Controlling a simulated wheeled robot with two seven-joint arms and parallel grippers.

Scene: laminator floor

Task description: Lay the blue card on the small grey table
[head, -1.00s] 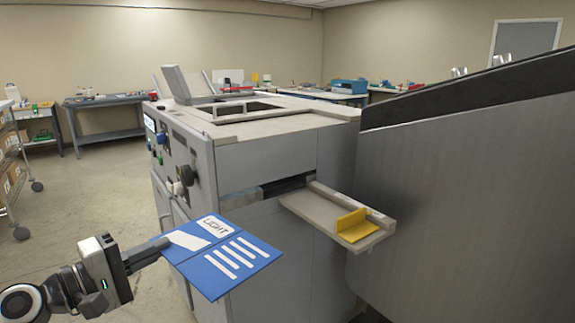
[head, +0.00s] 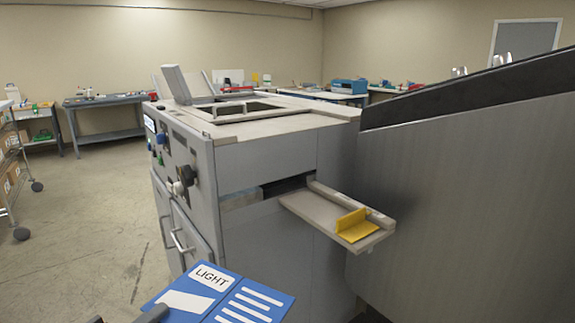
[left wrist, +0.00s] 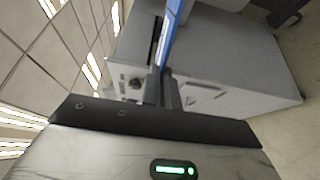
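The blue card (head: 222,298) with the word LIGHT and white stripes is at the bottom of the head view, cut off by the lower edge. My left gripper (head: 152,314) barely shows there, at the card's left side. In the left wrist view, its fingers (left wrist: 163,88) are closed on the card (left wrist: 172,32), seen nearly edge-on. My right gripper is in neither view. I cannot pick out a small grey table for certain; a grey workbench (head: 106,103) stands far back at the left wall.
A large grey laminator (head: 270,150) stands ahead, with an outfeed shelf (head: 315,212) bearing a yellow block (head: 352,224). A big grey panel (head: 470,210) fills the right. A wheeled rack (head: 14,170) stands at left. The floor (head: 90,220) between is clear.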

